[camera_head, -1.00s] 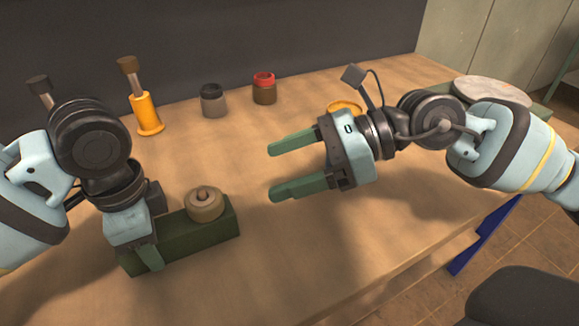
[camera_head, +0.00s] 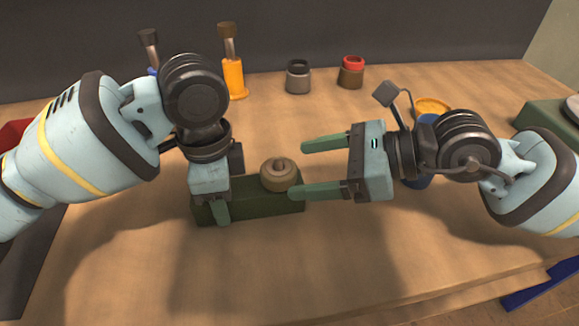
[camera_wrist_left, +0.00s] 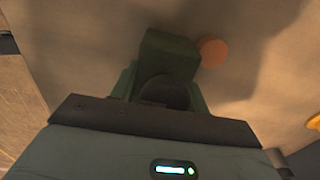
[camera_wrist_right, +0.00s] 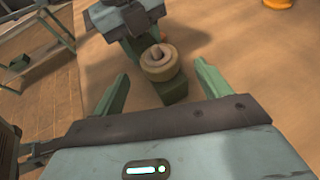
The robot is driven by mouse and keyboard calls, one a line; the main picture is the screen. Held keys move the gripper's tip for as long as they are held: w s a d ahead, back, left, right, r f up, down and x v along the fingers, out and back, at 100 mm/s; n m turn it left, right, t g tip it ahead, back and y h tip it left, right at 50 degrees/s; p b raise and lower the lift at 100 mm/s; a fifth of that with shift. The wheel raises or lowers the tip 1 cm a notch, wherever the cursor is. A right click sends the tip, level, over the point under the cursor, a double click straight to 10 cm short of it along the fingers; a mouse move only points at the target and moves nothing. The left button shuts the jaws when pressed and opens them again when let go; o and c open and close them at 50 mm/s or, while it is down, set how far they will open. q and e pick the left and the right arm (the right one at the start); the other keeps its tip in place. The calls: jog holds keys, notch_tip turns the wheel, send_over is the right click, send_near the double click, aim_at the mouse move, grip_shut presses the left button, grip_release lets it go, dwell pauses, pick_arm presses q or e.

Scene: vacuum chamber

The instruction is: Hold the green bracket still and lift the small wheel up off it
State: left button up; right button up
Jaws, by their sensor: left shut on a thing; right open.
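The green bracket (camera_head: 250,205) is a dark green block on the wooden table in the head view. The small wheel (camera_head: 278,176) is a tan disc with a knob, on the bracket's right part. My left gripper (camera_head: 221,211) is shut on the bracket's left part. In the left wrist view the bracket (camera_wrist_left: 170,52) lies between its fingers. My right gripper (camera_head: 312,168) is open and empty, just right of the wheel, its fingers pointing left. In the right wrist view the wheel (camera_wrist_right: 159,64) sits ahead, between and beyond the open fingertips (camera_wrist_right: 163,78).
At the back stand an orange-based tool (camera_head: 233,77), a grey jar (camera_head: 298,77) and a red-topped jar (camera_head: 351,73). A yellow dish (camera_head: 432,106) and a blue item lie behind my right wrist. The table front is clear.

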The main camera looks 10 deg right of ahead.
aim_at(296, 169)
pick_arm(q)
jog(key=shift+f, duration=0.1)
pick_arm(e)
jog(key=shift+x, duration=2.1)
jog(key=c, duration=1.3)
jog(key=shift+r, duration=3.4)
pick_arm(q)
jog(key=o, duration=1.1)
jog(key=shift+r, duration=0.2)
notch_tip(296, 169, up, 12)
jog(key=shift+f, duration=0.15)
